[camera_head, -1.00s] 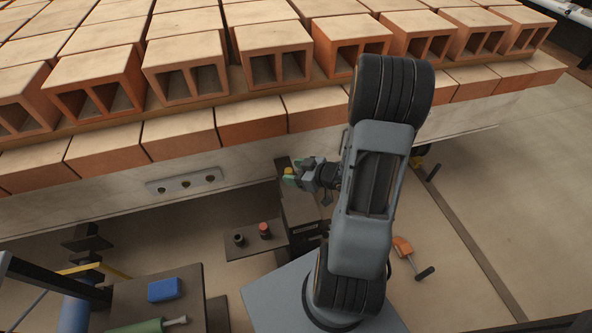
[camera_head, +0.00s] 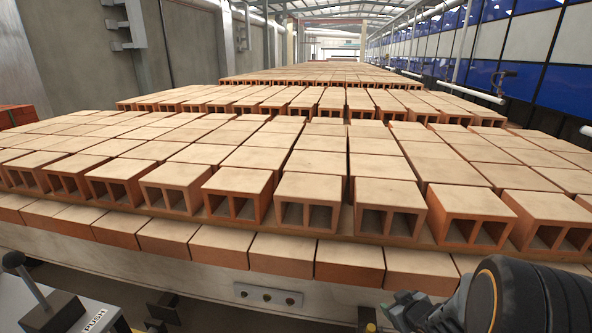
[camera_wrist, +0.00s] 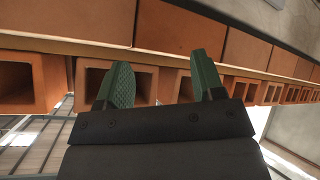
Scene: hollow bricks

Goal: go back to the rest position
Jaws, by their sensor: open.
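My gripper (camera_head: 408,306) is at the lower right in the head view, low in front of the brick stack, with part of my arm beside it. In the wrist view my gripper (camera_wrist: 160,86) shows two green fingers spread apart with nothing between them. Hollow orange bricks (camera_head: 305,187) lie in long rows on the stack, their open ends facing me. In the wrist view the row of hollow bricks (camera_wrist: 230,84) lies beyond the fingertips. Whether the fingers touch any brick cannot be told, but they appear apart from them.
A pale beam with a socket plate (camera_head: 268,295) runs below the bricks' front edge. A lever box marked PUSH (camera_head: 62,312) stands at the lower left. Grey walls stand at the left and blue panels (camera_head: 490,85) at the right.

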